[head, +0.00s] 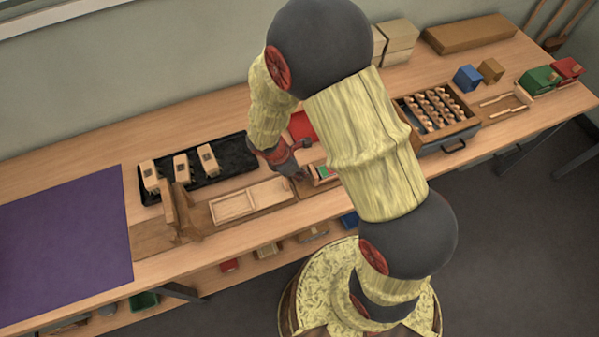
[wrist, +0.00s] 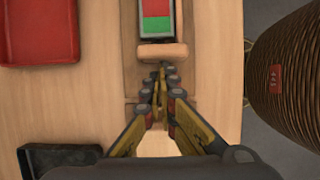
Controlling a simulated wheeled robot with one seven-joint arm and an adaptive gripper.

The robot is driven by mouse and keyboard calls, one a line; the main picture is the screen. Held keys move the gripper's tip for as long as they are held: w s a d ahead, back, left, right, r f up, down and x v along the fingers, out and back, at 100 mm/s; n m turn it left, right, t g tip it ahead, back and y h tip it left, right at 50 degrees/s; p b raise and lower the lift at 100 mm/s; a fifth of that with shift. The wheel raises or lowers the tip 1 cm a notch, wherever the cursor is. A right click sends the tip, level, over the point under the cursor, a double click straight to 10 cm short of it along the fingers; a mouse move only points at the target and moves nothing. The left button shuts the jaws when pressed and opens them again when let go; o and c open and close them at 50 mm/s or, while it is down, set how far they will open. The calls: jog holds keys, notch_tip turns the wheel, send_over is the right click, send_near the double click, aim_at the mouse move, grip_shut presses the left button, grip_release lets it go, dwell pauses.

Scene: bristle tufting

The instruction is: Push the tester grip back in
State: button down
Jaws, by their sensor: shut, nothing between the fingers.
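The tester (wrist: 157,18) shows a red and green panel at the top of the wrist view. Its pale wooden grip (wrist: 163,53) is a rounded block at the panel's near end. My gripper (wrist: 160,78) is shut and empty, its fingertips just short of the grip in the picture; I cannot tell whether they touch it. In the head view my gripper (head: 301,177) is low over the bench, beside the tester (head: 324,171), which my arm partly covers. The grip cannot be made out there.
A red tray (wrist: 40,30) lies left of the tester, and a black tray (head: 236,153) holds several wooden blocks. A wooden fixture (head: 176,212) and a shallow wooden tray (head: 233,206) stand left of my gripper. A purple mat (head: 65,240) covers the bench's left.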

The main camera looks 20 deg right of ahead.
jog(key=shift+d+p, duration=0.3)
jog(key=shift+d, duration=0.35)
jog(key=shift+r, duration=0.1)
jog(key=p+v, duration=0.8)
jog(key=v, duration=0.2)
jog(key=shift+p, duration=0.3)
